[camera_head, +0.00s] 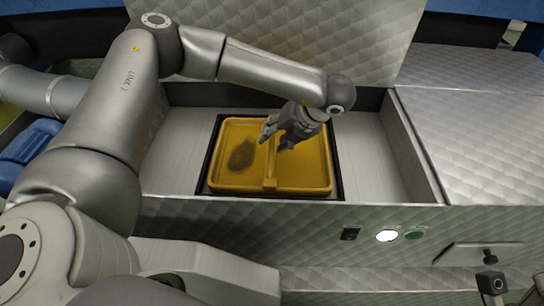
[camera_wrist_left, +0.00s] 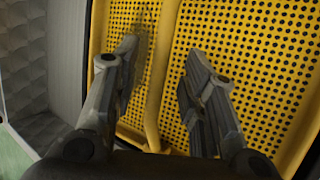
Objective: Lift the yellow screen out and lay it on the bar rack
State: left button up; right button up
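The yellow screen (camera_head: 312,170) lies in a dark-framed opening in the metal basin. It is a perforated, shallow tray with a raised rim and a central rib, and a dark stain marks its left half. In the left wrist view the screen (camera_wrist_left: 252,50) fills most of the picture. My left gripper (camera_head: 275,138) is over the screen, by the central rib. In the wrist view its fingers (camera_wrist_left: 163,55) are apart, one on each side of the rib (camera_wrist_left: 160,95), with nothing clasped. Contact with the screen cannot be told. My right gripper and the bar rack are not recognisable in view.
The basin has bare metal floor left (camera_head: 178,160) and right (camera_head: 370,160) of the screen. A raised quilted-metal lid (camera_head: 330,40) stands behind. A quilted metal top (camera_head: 480,125) lies right. The front panel has a lit button (camera_head: 386,236) and a green button (camera_head: 414,235).

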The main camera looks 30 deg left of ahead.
pick_arm(q)
jog(key=shift+x, duration=1.2)
grip_shut()
jog(key=shift+r, duration=0.1)
jog(key=shift+r, duration=0.15)
